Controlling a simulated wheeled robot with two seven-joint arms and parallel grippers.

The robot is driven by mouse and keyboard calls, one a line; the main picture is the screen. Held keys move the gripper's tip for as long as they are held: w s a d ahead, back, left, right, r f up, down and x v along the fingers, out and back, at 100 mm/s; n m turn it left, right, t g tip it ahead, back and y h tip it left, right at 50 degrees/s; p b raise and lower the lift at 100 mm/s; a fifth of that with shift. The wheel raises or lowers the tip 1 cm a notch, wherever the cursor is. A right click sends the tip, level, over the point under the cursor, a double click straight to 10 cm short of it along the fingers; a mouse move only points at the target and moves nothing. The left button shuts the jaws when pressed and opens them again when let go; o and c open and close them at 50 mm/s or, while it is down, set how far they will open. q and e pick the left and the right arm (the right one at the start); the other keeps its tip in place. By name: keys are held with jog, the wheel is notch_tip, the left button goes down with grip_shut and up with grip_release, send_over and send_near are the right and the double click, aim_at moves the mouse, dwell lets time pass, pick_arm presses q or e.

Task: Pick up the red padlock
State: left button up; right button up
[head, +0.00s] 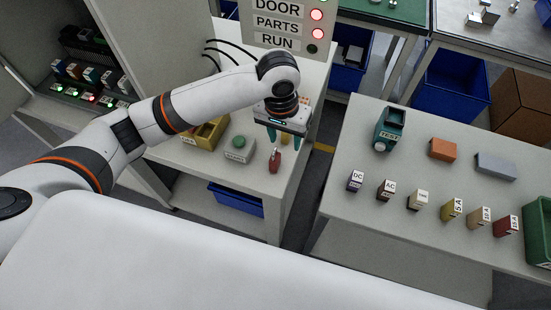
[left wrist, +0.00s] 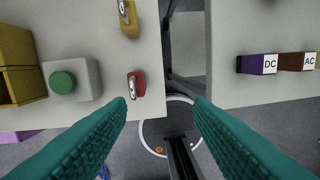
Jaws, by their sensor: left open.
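The red padlock (head: 274,161) lies near the right edge of the light table with the control panel. It also shows in the left wrist view (left wrist: 138,88), left of centre, with its silver shackle visible. My left gripper (head: 284,138) is open and empty above that table edge. In the left wrist view its two teal fingers (left wrist: 161,102) are spread wide; the red padlock is just beyond the left fingertip, off the middle of the gap. Contact is not visible. My right gripper is not in view.
A green button box (head: 240,149) and a yellow bin (head: 205,136) are left of the padlock. A yellow padlock (left wrist: 128,18) lies beyond it. Across a floor gap, the right table (head: 345,215) holds several labelled blocks (head: 420,199) and a teal device (head: 389,130).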

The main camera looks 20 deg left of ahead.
aim_at(275, 149)
pick_arm(q)
jog(key=shift+n+y, duration=0.5)
jog(key=f, duration=0.1)
jog(key=a+f, duration=0.1)
jog(key=f, duration=0.1)
jog(key=w+a+f+p, duration=0.1)
jog(key=shift+a+f, duration=0.15)
jog(key=shift+s+a+f+p, duration=0.1)
jog(key=shift+f+p, duration=0.2)
jog(key=shift+f, duration=1.1)
jog(key=shift+a+f+p, duration=0.1)
jog(key=shift+f+p, duration=0.2)
jog(key=shift+f, duration=1.05)
jog(key=shift+c, duration=0.4)
grip_shut()
